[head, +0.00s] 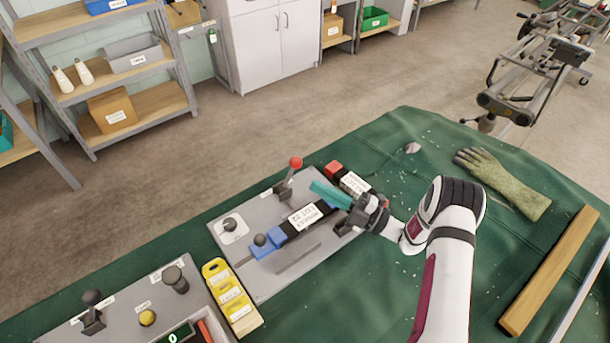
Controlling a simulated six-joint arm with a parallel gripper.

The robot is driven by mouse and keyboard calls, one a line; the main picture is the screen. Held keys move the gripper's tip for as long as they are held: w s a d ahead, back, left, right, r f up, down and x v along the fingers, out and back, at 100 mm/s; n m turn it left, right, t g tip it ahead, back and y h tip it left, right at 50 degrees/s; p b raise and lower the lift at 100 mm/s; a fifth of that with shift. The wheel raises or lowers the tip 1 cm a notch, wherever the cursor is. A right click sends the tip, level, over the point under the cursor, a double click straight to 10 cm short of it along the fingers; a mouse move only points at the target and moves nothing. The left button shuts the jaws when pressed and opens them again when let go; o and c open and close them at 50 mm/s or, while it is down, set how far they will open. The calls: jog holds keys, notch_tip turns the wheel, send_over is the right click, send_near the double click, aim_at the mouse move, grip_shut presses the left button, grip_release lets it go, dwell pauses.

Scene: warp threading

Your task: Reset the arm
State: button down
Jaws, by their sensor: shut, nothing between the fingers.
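My white arm comes in from the lower right of the head view. My gripper (318,187) has teal fingers, which look closed together with nothing held. It is above the right part of a grey panel (262,283) on the green-covered table. A lever with a red knob (295,162) stands close to the left of the fingertips. I cannot tell whether they touch. My gripper and wrist hide part of the panel and part of a black labelled block (355,184) with a red end. A blue and black labelled block (290,228) lies on the panel below the gripper.
A yellow labelled holder (231,297) and a control box (152,310) with knobs are at lower left. A green glove (505,180) and wooden bar (550,270) lie to the right. Green cloth (390,130) is mostly clear behind the arm. Shelves stand beyond.

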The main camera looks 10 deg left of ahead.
jog(key=shift+s+d+f, duration=0.25)
jog(key=shift+d, duration=0.35)
jog(key=s+a+r+n+g+h, duration=0.25)
jog(key=s+r+n+g, duration=0.25)
jog(key=s+r+n, duration=0.4)
jog(key=s+a+r+n+g+h, duration=0.1)
jog(key=s+r+n+g+h, duration=0.45)
jog(key=n, duration=0.55)
jog(key=s+d+f+n+t+h, duration=0.1)
jog(key=s+d+n+t+h, duration=0.1)
jog(key=s+d+n+h, duration=0.3)
jog(key=s+d+n+t+h, duration=0.2)
jog(key=s+d+n+h, duration=0.3)
jog(key=s+n, duration=0.7)
jog(key=shift+s+d+f+n, duration=0.25)
jog(key=shift+d+f+n, duration=0.15)
jog(key=shift+d+n, duration=0.7)
